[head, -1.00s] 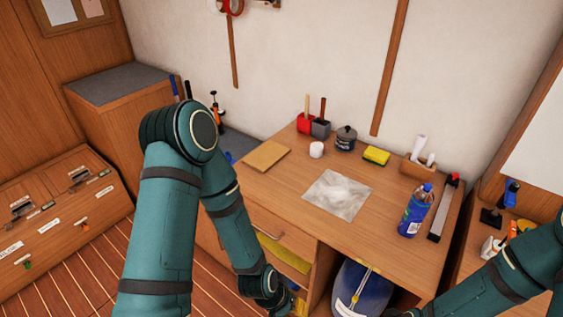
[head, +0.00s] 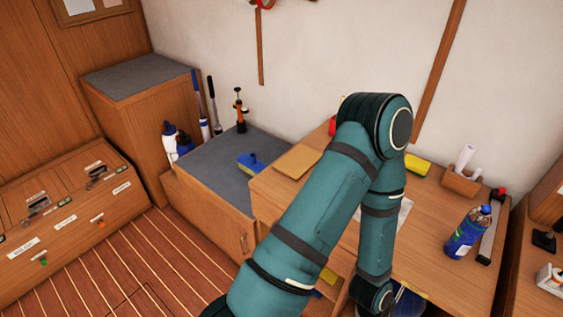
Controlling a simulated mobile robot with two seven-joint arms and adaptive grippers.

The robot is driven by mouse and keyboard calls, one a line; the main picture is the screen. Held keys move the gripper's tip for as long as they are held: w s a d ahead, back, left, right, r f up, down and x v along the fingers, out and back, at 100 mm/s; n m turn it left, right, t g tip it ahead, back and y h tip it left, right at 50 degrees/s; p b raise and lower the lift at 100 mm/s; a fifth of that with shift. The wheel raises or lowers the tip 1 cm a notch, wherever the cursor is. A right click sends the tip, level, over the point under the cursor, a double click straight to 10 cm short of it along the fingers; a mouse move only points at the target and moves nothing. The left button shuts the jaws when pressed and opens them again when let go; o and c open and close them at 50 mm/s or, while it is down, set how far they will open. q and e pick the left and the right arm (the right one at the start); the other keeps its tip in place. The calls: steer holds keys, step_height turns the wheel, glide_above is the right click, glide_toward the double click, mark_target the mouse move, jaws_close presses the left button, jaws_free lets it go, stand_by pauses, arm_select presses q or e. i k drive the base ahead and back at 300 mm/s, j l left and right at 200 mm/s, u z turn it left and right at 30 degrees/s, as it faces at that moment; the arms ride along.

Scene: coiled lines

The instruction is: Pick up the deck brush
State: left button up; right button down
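My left arm crosses the middle of the head view, in front of the desk, well to the right of this item. Its gripper is below the frame or hidden. My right arm and gripper are out of view.
The desk (head: 430,235) holds a tan board (head: 297,160), yellow sponge (head: 417,166) and blue bottle (head: 467,232). The floor at left is clear.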

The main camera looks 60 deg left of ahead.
mark_target(249, 163)
steer(key=k+j+z, duration=0.1)
steer(key=j+z, duration=0.25)
steer(key=k+j+z, duration=0.15)
steer(key=j+z, duration=0.25)
steer(key=k+j+z, duration=0.25)
steer(key=j, duration=0.2)
steer(key=k+j+z, duration=0.25)
steer(key=j, duration=0.2)
steer(key=k+j+z, duration=0.2)
steer(key=k+j, duration=1.45)
steer(key=i+j, duration=0.05)
steer(key=j, duration=0.05)
